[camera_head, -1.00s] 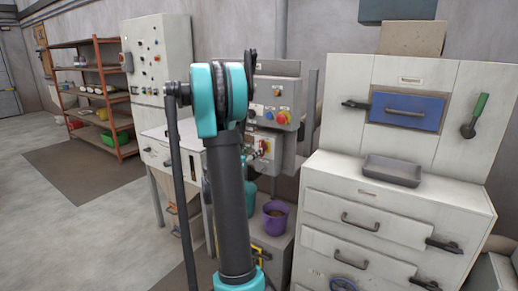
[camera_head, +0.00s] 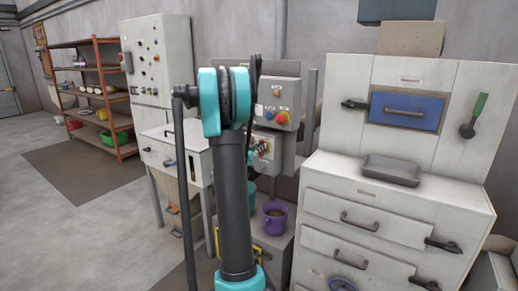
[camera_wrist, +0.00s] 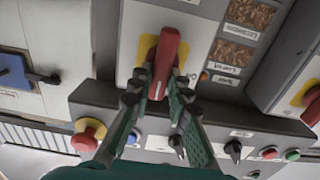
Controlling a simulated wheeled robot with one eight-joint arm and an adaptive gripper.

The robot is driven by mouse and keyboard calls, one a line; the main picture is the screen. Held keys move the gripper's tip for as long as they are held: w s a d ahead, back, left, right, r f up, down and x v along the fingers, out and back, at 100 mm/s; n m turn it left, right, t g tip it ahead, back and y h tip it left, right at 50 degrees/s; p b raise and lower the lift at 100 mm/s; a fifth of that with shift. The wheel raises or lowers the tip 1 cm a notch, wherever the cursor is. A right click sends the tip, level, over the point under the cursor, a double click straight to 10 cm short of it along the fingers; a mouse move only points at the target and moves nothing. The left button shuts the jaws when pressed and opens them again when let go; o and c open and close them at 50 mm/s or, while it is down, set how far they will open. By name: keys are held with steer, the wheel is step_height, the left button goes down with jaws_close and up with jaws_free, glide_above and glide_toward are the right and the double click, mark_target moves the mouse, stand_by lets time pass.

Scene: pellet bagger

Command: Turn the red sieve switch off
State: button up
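In the wrist view a red switch handle (camera_wrist: 161,66) stands on a yellow and white plate on a grey panel. Its long grip points down the picture, tilted slightly. My gripper (camera_wrist: 164,76) straddles it, one dark finger on each side. The fingers are parted, with the handle between them; any contact is hard to make out. In the head view my arm hides most of this panel, and the gripper's fingers cannot be made out there.
A second red handle on yellow (camera_wrist: 312,103) is at the wrist view's right edge. A red mushroom button (camera_wrist: 86,138) and several small knobs sit below. In the head view a control box (camera_head: 279,97) is behind my arm, with a purple bucket (camera_head: 276,217) below.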

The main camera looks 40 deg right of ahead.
jaws_close()
steer(key=shift+n, duration=0.3)
steer(key=shift+w+a+f+n, duration=0.1)
steer(key=shift+w+f+n, duration=0.1)
steer(key=shift+n, duration=2.65)
steer(key=shift+w+f+n, duration=0.2)
steer(key=shift+w+n, duration=0.05)
steer(key=shift+n, duration=2.65)
steer(key=shift+w+a+f+n, duration=0.1)
steer(key=shift+w+f+n, duration=0.1)
steer(key=shift+n, duration=2.65)
steer(key=o, duration=0.8)
jaws_free()
steer(key=shift+d, duration=0.1)
